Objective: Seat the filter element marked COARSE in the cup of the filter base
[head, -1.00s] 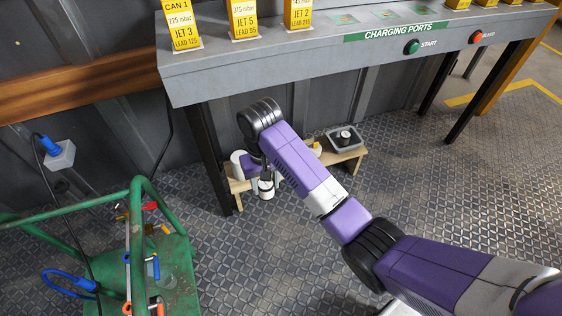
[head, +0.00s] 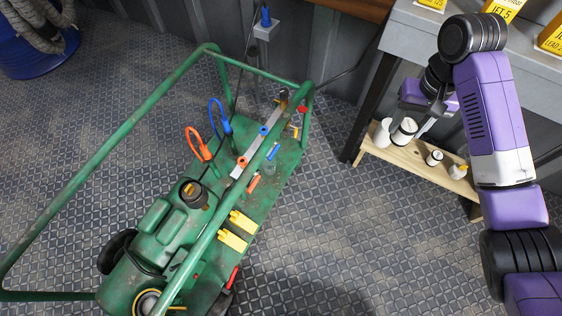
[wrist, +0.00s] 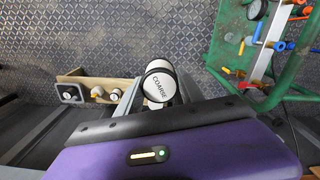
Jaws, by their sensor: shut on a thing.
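The filter element marked COARSE (wrist: 158,88) is a white cylinder with a dark band. Its marked end faces the wrist camera. My gripper (wrist: 160,98) is shut on it. In the head view my gripper (head: 428,108) is at the left end of the low shelf, with the element (head: 404,131) below its fingers; whether it touches the shelf I cannot tell. The filter base (wrist: 70,92), grey and square with a dark round middle, is at the far left of the shelf in the wrist view, apart from the element. It does not show in the head view now.
The wooden low shelf (head: 408,169) also holds a white cylinder (head: 382,132), a small black-and-white piece (head: 434,157) and a white-and-yellow piece (head: 458,171). The grey bench (head: 405,42) stands above. A green cart (head: 285,165) with tools stands left, with open floor between.

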